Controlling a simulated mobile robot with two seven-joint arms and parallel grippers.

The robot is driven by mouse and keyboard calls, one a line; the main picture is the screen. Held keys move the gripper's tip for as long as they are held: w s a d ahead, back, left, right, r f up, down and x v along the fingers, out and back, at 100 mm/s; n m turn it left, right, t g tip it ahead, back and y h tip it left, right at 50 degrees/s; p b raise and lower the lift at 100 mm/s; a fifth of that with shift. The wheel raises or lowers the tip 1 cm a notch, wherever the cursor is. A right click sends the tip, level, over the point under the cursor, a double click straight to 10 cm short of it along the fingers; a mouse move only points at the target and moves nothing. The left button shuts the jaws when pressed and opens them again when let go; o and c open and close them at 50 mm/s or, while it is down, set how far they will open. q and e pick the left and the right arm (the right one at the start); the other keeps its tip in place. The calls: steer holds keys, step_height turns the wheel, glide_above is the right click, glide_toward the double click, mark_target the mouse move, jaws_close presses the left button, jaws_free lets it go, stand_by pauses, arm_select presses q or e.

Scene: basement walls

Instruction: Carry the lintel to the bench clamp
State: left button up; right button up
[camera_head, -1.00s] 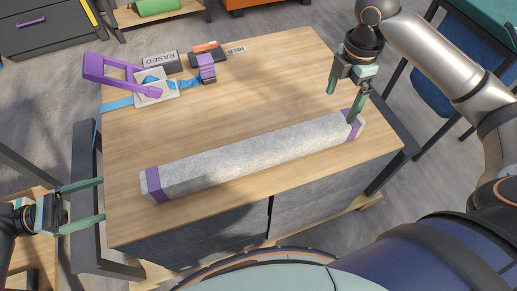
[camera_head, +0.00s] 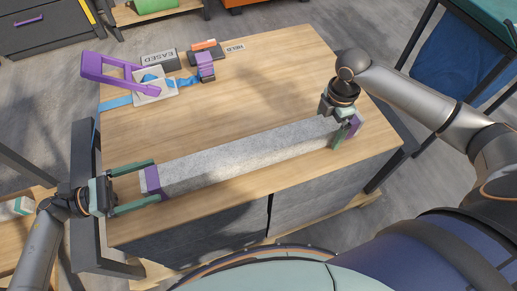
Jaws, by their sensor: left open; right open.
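The lintel (camera_head: 245,155) is a long grey stone bar with purple end bands, lying flat along the front of the wooden bench top (camera_head: 240,105). My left gripper (camera_head: 156,180) is open at its left end, one finger on the far side and one on the near side of the purple band (camera_head: 152,181). My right gripper (camera_head: 343,134) is open, low over the right end, partly hiding it; whether its fingers touch the stone is unclear. A purple-handled device (camera_head: 112,73) on a white plate, possibly the bench clamp, stands at the back left.
Behind the lintel are a dark block marked EASED (camera_head: 159,60), a small purple-topped block (camera_head: 205,65), an orange-and-dark item (camera_head: 205,47) and a HELD label (camera_head: 235,48). A blue strap (camera_head: 116,103) crosses the left edge. The middle of the bench top is clear.

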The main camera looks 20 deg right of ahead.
arm_select(q)
jaws_close()
arm_select(e)
jaws_close()
stand_by(0.5)
arm_select(q)
steer(key=shift+w+r, duration=0.1)
steer(key=shift+r, duration=0.15)
arm_select(e)
steer(key=shift+w+r, duration=0.1)
steer(key=shift+r, duration=0.15)
